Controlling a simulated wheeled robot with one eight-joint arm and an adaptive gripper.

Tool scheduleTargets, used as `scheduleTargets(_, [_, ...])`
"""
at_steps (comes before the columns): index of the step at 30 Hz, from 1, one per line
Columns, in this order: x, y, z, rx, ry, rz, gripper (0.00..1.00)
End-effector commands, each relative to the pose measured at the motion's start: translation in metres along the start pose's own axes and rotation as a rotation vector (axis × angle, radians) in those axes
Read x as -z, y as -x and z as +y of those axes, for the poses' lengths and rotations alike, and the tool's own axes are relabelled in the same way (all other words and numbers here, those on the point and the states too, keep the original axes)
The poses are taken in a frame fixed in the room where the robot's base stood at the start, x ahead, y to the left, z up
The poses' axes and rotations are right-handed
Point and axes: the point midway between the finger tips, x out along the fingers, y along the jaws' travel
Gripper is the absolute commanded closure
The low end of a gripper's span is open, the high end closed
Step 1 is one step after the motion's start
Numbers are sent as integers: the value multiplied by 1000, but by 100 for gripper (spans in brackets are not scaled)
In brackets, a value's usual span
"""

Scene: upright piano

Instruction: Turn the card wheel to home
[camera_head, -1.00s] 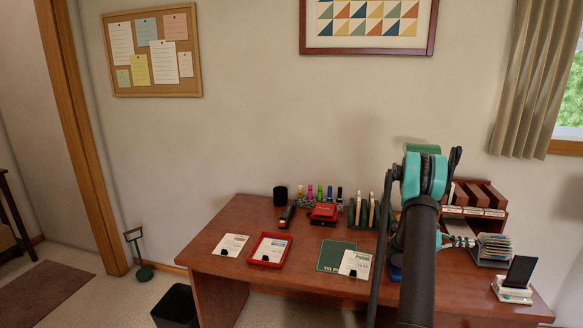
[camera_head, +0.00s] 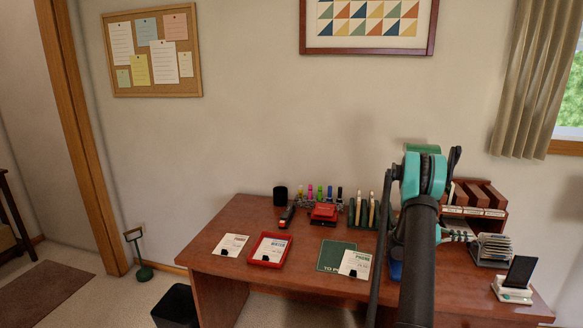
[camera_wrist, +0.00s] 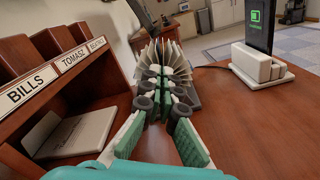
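The card wheel (camera_head: 494,248) is a rotary file with a fan of pale cards on a dark base. It stands at the right of the desk, and its cards fan out ahead in the wrist view (camera_wrist: 172,58). My gripper (camera_head: 470,239) points at the wheel's left side. In the wrist view, its green and grey fingers (camera_wrist: 160,72) draw close together at the tips, right in front of the cards. The tips look shut with nothing visible between them. Whether they touch the wheel I cannot tell. The fingers hide the wheel's lower near part.
A wooden sorter (camera_wrist: 66,80) with labelled slots stands close on the left. A phone on a white stand (camera_wrist: 262,66) is to the right. The desk (camera_wrist: 250,125) is clear between them. Pens, a red tray (camera_head: 254,259) and cards lie further left.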

Motion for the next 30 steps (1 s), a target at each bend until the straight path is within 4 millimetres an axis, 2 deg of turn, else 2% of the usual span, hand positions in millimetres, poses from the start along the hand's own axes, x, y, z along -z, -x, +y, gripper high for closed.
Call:
scheduleTargets(14, [1,0,2,-1,-1,3,100])
scheduleTargets(23, [-6,0,5,-1,0,2,100])
scheduleTargets(30, [-6,16,5,-3,0,3,100])
